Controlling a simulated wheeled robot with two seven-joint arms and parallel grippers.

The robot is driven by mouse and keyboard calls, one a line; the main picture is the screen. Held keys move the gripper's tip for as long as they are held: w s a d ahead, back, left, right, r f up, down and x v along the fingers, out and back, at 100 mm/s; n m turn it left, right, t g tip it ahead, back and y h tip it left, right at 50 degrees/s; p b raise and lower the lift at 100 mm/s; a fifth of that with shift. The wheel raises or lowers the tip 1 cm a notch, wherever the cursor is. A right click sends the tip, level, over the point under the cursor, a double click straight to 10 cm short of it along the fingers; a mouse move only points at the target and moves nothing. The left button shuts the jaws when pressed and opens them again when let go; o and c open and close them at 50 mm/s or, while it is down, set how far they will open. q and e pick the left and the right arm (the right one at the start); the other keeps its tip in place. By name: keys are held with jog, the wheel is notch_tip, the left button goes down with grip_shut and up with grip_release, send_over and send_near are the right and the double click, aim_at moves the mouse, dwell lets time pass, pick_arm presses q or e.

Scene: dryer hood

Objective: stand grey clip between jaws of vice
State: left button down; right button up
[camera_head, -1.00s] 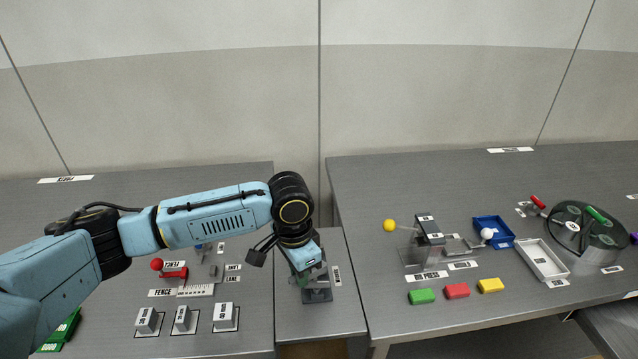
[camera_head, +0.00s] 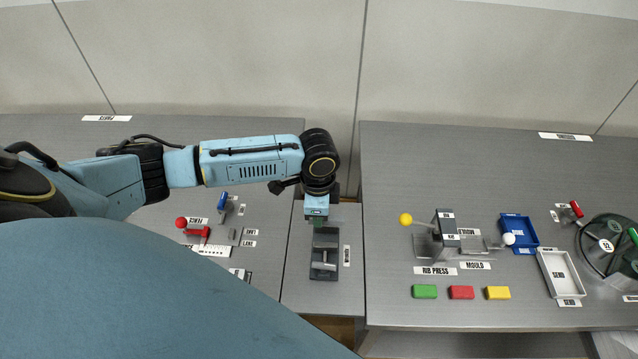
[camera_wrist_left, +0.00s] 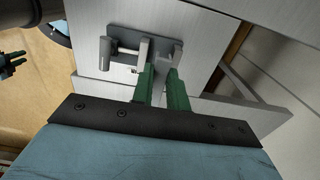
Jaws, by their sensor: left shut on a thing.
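The vice (camera_head: 325,262) is a dark grey fixture on the narrow middle table. It also shows in the left wrist view (camera_wrist_left: 172,50), with its bar handle at left. My left gripper (camera_head: 318,222) is over the vice's far end, pointing down. In the left wrist view its green fingers (camera_wrist_left: 161,78) have a narrow gap between them, with the tips close to the vice. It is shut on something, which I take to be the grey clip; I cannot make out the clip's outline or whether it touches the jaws. My right gripper (camera_wrist_left: 14,61) seems to show at the left edge of the wrist view, too small to read.
A red-knobbed fixture (camera_head: 196,231) and a blue-handled one (camera_head: 224,205) stand left of the vice. Across a gap on the right table are the rib press (camera_head: 445,238) and green (camera_head: 424,291), red (camera_head: 461,292) and yellow (camera_head: 497,292) blocks.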

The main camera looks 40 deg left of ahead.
aim_at(318, 240)
pick_arm(q)
jog(key=shift+p, duration=0.55)
jog(key=shift+f+b, duration=1.9)
jog(key=shift+f, duration=2.4)
jog(key=c, duration=1.3)
grip_release()
jog(key=shift+w+r, duration=0.1)
jog(key=shift+r, duration=0.25)
notch_tip(318, 240, up, 13)
jog(key=shift+f+p, duration=0.1)
jog(key=shift+p, duration=0.45)
jog(key=shift+f, duration=0.1)
